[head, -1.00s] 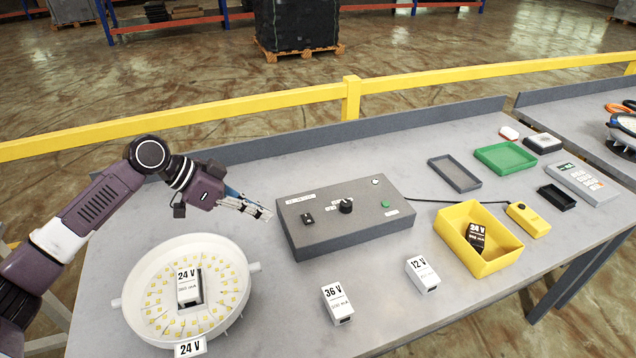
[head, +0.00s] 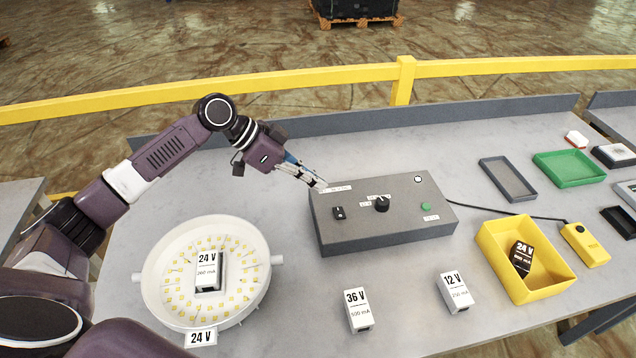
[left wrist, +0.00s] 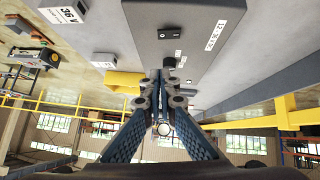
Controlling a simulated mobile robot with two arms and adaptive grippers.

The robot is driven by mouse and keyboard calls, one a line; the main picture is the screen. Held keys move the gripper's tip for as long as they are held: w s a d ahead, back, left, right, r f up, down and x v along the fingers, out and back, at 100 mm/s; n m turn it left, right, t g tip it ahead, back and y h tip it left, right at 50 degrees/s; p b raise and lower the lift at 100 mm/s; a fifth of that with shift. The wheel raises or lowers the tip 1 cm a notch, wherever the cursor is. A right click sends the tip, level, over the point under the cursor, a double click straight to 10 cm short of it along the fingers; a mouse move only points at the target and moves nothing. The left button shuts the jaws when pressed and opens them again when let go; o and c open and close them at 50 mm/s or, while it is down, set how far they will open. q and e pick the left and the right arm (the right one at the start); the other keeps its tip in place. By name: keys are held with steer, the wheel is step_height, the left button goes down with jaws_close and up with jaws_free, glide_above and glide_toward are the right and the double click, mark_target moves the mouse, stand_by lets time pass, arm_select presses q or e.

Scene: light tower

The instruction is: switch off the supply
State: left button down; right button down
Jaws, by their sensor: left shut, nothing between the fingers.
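The supply is a grey box (head: 400,232) in the middle of the table. On its top are a black rocker switch (head: 338,213) at the left, a black knob (head: 382,204) in the middle, a green button (head: 426,206) and a round white-faced part (head: 418,180). The rocker switch also shows in the left wrist view (left wrist: 169,34). My left gripper (head: 322,187) is shut and empty, at the box's back left corner, beyond the switch. In the left wrist view its fingertips (left wrist: 160,75) are together. My right gripper is not in view.
A round white lamp (head: 152,290) with a 24 V block stands left of the box. A 36 V block (head: 359,311) and a 12 V block (head: 456,292) stand in front. A yellow bin (head: 505,283) holds a dark 24 V block. A cable runs right from the box.

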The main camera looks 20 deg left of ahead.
arm_select(q)
steer(key=p, duration=0.3)
glide_above(338, 217)
steer(key=f, duration=0.4)
steer(key=shift+w+a+f, duration=0.15)
steer(key=shift+w+f, duration=0.1)
steer(key=shift+f, duration=0.15)
step_height(338, 217, down, 3)
steer(key=shift+s+r, duration=0.1)
steer(key=shift+s+f+p, duration=0.15)
steer(key=shift+f+p, duration=0.3)
steer(key=shift+f, duration=0.3)
steer(key=shift+f, duration=0.1)
